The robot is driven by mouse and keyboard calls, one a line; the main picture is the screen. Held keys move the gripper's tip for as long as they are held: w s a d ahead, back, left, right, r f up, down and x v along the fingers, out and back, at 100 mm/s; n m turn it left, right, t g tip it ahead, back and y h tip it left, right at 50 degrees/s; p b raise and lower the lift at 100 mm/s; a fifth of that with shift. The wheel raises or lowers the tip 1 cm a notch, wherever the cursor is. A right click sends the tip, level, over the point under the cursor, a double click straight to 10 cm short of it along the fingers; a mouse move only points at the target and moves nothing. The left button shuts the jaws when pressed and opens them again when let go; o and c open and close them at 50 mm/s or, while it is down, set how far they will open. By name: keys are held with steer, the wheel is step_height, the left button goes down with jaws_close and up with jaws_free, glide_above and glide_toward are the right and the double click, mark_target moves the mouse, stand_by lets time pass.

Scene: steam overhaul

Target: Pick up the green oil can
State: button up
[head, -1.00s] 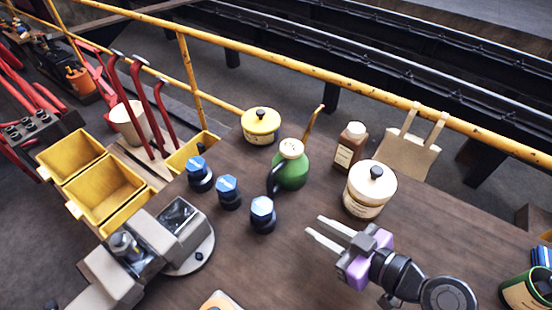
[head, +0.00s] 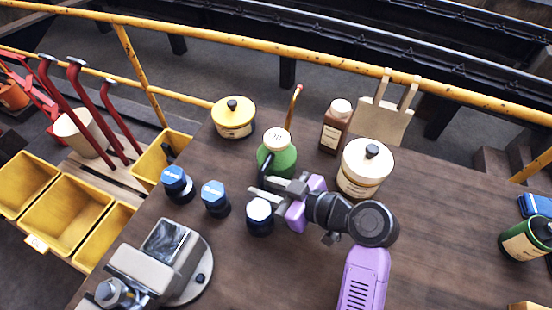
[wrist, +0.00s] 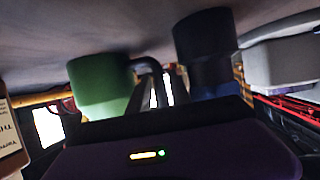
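The green oil can (head: 278,158) stands upright on the bench, with a cream top, a thin copper spout and a black handle (head: 265,163) on its near left side. My gripper (head: 260,187) is open, low in front of the can, with its fingers pointing left close to the handle. It hides the can's lower front. In the wrist view, the green body (wrist: 100,85) is left of centre and the black handle (wrist: 148,66) is near the middle, at the fingers. I cannot tell whether the fingers touch the handle.
A cream jar (head: 362,170) and brown bottle (head: 334,128) stand right of the can. A yellow pot (head: 233,118) is behind left. A vise (head: 165,260) is at front left.

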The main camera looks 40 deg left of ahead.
steer(key=shift+a+f, duration=0.25)
steer(key=shift+a, duration=0.2)
jaws_close()
steer(key=shift+r, duration=0.1)
stand_by(1.0)
